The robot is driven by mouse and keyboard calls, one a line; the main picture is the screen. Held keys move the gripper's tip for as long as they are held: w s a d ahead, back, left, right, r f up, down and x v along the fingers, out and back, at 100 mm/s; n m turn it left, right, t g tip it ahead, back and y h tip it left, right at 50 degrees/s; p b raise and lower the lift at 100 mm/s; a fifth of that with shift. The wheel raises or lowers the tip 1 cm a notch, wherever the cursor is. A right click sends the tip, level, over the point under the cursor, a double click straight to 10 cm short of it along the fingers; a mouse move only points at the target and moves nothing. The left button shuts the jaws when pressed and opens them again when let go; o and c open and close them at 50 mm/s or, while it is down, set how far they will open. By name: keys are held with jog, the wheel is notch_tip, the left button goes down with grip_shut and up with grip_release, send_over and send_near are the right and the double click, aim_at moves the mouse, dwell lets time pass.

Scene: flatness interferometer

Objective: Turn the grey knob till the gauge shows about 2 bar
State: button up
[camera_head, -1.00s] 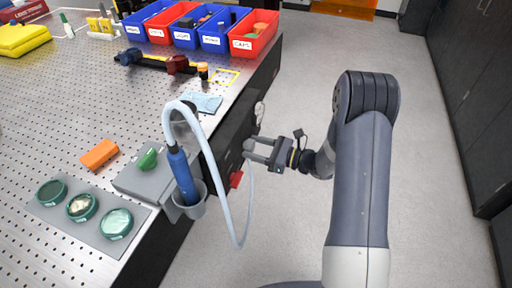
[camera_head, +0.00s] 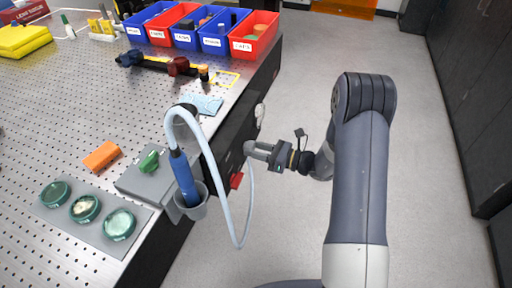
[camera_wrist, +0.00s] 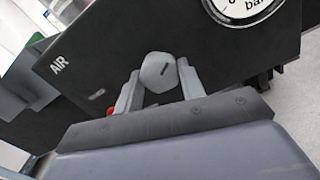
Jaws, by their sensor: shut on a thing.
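The grey knob (camera_wrist: 158,74) sits on a dark panel marked AIR (camera_wrist: 95,62), and a short dark mark shows on its face. My gripper (camera_wrist: 160,92) is shut on the knob, with one finger on each side of it. In the head view my gripper (camera_head: 256,150) reaches the panel on the bench's side, and the fingers hide the knob. The gauge (camera_wrist: 240,6) is cut off by the top edge of the wrist view. In the head view the gauge (camera_head: 260,113) is seen edge-on.
A pale hose (camera_head: 226,195) loops down from the bench close to my gripper. A blue handpiece (camera_head: 184,178) stands in a grey holder (camera_head: 197,212). A red part (camera_head: 237,180) juts from the panel below my gripper. The floor to the right is clear.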

jog(key=o, duration=1)
jog(key=shift+d, duration=0.1)
jog(key=b+v, duration=0.1)
jog(key=v, duration=0.9)
jog(key=shift+s+d, duration=0.15)
jog(key=shift+d, duration=0.15)
jog(key=shift+a, duration=0.1)
jog(key=shift+n, duration=0.6)
jog(key=x, duration=1)
jog(key=shift+w+a, duration=0.2)
jog(key=shift+a, duration=0.1)
